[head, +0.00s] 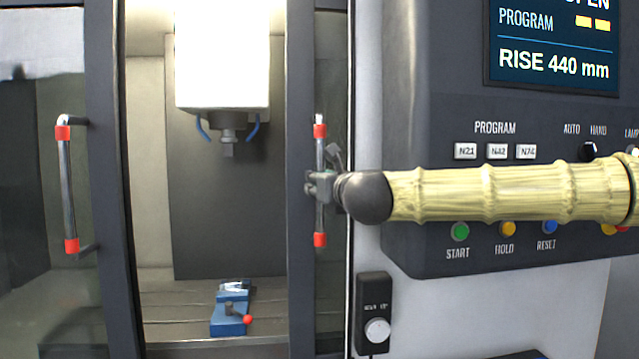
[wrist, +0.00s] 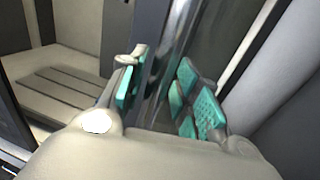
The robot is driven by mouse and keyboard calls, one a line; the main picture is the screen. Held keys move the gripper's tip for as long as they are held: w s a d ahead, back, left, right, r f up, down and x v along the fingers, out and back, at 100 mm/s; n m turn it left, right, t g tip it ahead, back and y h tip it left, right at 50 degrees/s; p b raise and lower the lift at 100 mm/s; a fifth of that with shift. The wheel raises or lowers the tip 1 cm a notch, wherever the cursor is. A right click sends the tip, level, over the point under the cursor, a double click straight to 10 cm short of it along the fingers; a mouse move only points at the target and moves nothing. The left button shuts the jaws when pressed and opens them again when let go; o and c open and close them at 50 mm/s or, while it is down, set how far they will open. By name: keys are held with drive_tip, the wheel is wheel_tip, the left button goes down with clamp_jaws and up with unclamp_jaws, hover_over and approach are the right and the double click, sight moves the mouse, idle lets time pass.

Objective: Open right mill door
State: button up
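The right mill door (head: 301,60) is a dark-framed panel with an upright metal bar handle (head: 320,152) with red end collars. My gripper (head: 322,187) is at the middle of this handle, with fingers on both sides of it. In the wrist view, the handle (wrist: 168,62) runs between the teal pads of my gripper (wrist: 152,98). Whether the pads press on the bar is unclear. A wide gap between the doors shows the mill's inside, left of the right door.
The left door has a similar handle (head: 66,185). Inside are a white spindle head (head: 222,60) and a blue vise (head: 230,315) with a red-knobbed lever. The control panel (head: 430,130) stands at right behind my arm, with a small knob box (head: 374,300) below.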

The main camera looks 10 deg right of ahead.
drive_tip(key=shift+r, duration=0.1)
drive_tip(key=s+d, duration=0.2)
drive_tip(key=s, duration=0.9)
drive_tip(key=shift+s, duration=0.4)
drive_tip(key=shift+d, duration=0.1)
